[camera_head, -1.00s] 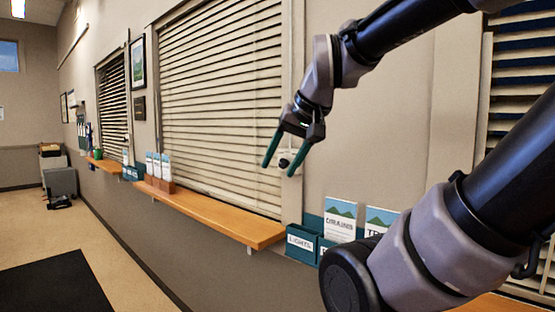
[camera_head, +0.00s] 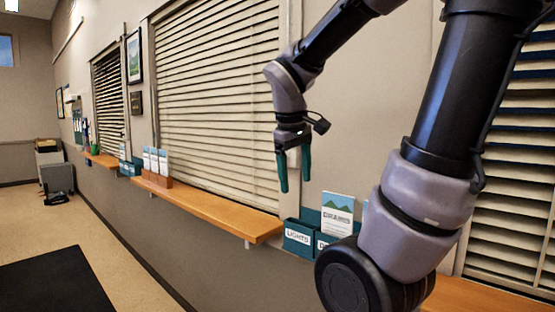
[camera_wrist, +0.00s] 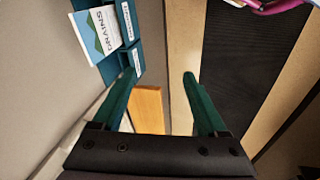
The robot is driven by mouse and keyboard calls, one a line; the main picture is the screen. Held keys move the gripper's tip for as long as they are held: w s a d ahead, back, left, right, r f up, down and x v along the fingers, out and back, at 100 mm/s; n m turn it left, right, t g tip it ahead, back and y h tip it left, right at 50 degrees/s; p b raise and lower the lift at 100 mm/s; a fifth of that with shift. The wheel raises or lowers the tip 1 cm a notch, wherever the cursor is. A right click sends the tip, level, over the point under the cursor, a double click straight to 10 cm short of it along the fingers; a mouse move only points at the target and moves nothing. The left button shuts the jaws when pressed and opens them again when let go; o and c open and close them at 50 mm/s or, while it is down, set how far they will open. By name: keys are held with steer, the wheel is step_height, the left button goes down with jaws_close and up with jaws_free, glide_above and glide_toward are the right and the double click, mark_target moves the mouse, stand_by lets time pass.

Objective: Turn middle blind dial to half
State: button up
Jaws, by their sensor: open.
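The middle blind (camera_head: 215,95) is the large one with beige slats in the head view, with thin dark lines between them. A pale window frame edges its right side. The blind's dial is not visible now; my gripper stands in front of that part of the wall and frame. My gripper (camera_head: 294,182) points downward with its green fingers apart and nothing between them, right of the blind's lower part and above the pamphlet pockets. The wrist view shows the open fingers (camera_wrist: 159,75) with floor and sill beyond, and no dial.
A wooden sill (camera_head: 205,208) runs under the blind, with a brochure stand (camera_head: 158,165) on it. Teal pockets (camera_head: 299,238) and a DRAINS card (camera_head: 338,214) are below my gripper. Another blind (camera_head: 108,100) is farther left. A dark mat (camera_head: 55,282) lies on the floor.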

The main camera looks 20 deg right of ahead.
steer(key=w+d+f+n+g+h, duration=0.1)
steer(key=w+d+n+h, duration=0.1)
steer(key=w+n+h, duration=0.25)
steer(key=w+d+f+n+h, duration=0.1)
steer(key=w+d+n+h, duration=0.25)
steer(key=w+n, duration=0.2)
steer(key=w+a+r+n+t+h, duration=0.1)
steer(key=w+a+n+t+h, duration=0.3)
steer(key=w, duration=0.3)
steer(key=w+a+r+n+t+h, duration=0.1)
steer(key=w+a+n+t+h, duration=0.1)
steer(key=w+a+n, duration=0.35)
steer(key=x, duration=1.3)
steer(key=shift+w+a, duration=0.15)
steer(key=shift+w, duration=0.25)
steer(key=shift+n, duration=0.25)
jaws_close()
